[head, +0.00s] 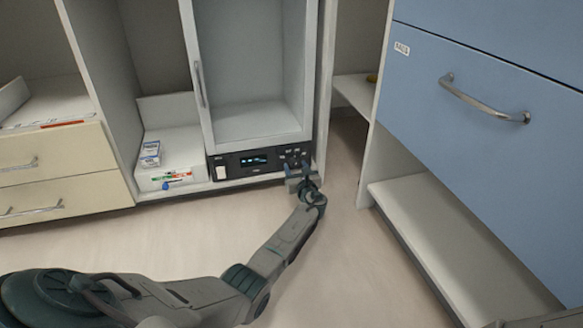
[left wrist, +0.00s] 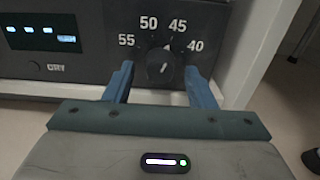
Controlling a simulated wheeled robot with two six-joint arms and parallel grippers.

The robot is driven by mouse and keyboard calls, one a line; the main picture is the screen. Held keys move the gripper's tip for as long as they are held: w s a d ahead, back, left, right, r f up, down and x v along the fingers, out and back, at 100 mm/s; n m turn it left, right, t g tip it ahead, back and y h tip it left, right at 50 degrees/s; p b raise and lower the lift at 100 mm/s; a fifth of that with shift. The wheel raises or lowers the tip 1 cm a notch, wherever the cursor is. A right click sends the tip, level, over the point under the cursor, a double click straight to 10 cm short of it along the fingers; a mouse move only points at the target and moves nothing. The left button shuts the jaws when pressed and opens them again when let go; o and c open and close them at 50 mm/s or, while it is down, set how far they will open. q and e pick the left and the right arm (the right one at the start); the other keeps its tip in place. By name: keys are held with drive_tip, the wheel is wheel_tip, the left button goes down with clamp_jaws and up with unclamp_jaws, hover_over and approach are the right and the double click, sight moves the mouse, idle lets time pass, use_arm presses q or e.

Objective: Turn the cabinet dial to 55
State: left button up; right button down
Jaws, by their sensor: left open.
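The cabinet dial (left wrist: 160,66) is a round dark knob on the black control panel (left wrist: 92,65) in the left wrist view. Labels 55, 50, 45 and 40 arc above it from left to right. A small light mark shows on the knob's face; its exact setting is hard to read. My left gripper (left wrist: 162,86) is open, with one blue finger on each side of the dial and gaps between. In the head view my left gripper (head: 301,172) is at the panel's right end and covers the dial. My right gripper is not in view.
The glass-fronted cabinet (head: 255,136) stands above the panel, with a lit display (head: 255,161). A white box with pens (head: 172,180) is left of it. A blue drawer unit (head: 470,100) stands at the right. The floor in front is clear.

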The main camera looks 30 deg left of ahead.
use_arm(q)
drive_tip(key=shift+c, duration=0.4)
drive_tip(key=c, duration=0.9)
drive_tip(key=shift+n, duration=0.3)
drive_tip(key=n, duration=0.3)
drive_tip(key=shift+n, duration=0.3)
drive_tip(key=n, duration=0.3)
drive_tip(key=shift+r+n, duration=0.1)
drive_tip(key=shift+n, duration=0.3)
drive_tip(key=n, duration=0.4)
drive_tip(key=shift+n, duration=1.8)
